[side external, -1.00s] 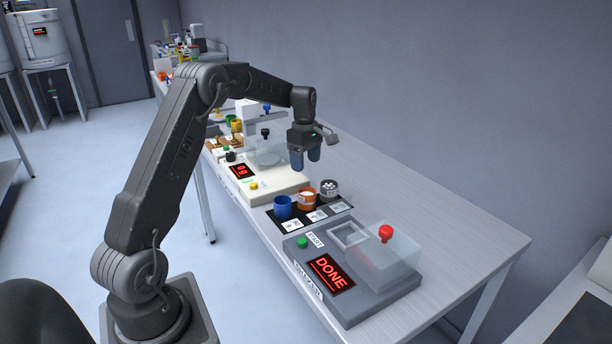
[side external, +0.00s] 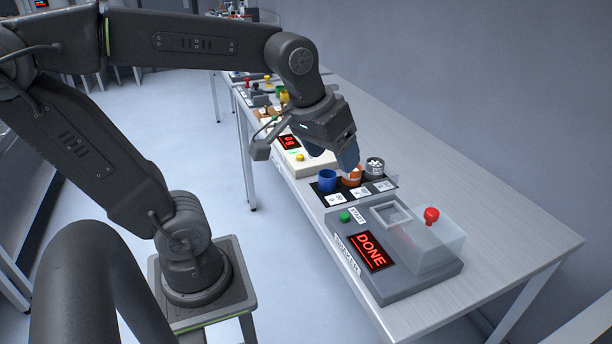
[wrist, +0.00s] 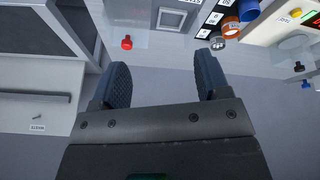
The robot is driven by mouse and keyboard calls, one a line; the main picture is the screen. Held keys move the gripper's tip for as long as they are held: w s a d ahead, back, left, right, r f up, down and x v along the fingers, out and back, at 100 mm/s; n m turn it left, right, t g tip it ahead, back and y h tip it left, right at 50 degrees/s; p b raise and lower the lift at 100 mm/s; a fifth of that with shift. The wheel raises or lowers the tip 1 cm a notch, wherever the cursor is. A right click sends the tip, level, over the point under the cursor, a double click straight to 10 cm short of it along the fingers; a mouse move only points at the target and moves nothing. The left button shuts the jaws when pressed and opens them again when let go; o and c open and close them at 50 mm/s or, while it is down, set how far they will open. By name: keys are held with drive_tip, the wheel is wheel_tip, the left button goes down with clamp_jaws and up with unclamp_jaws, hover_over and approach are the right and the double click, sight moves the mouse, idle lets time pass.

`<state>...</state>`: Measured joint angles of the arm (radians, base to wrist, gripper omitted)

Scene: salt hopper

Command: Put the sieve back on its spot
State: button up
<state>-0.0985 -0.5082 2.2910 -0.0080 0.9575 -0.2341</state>
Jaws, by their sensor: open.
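A grey round cup with a white-spotted top (side external: 375,167), which looks like the sieve, stands upright at the back end of a black strip (side external: 325,196). It also shows in the wrist view (wrist: 217,42). An orange cup (side external: 351,180) and a blue cup (side external: 327,181) stand beside it in a row. My gripper (side external: 333,153) is open and empty, above and behind the cups in the side view, partly overlapping the orange cup. In the wrist view, my gripper (wrist: 162,74) has its blue fingers wide apart with nothing between them, and the cups lie beyond the right finger.
A grey shaker (side external: 405,285) with a DONE display, green button, red knob (side external: 431,215) and clear cover stands in front of the cups. A white scale (side external: 305,167) reading 0g is behind them. The table's right side (side external: 480,190) is clear.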

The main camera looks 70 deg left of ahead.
drive_tip(key=s+d+f+m+t, duration=0.1)
drive_tip(key=s+d+f+m, duration=0.1)
drive_tip(key=s, duration=0.3)
drive_tip(key=shift+s+d+f+m, duration=0.2)
drive_tip(key=shift+s+d+m, duration=0.1)
drive_tip(key=shift+m, duration=0.6)
idle(0.4)
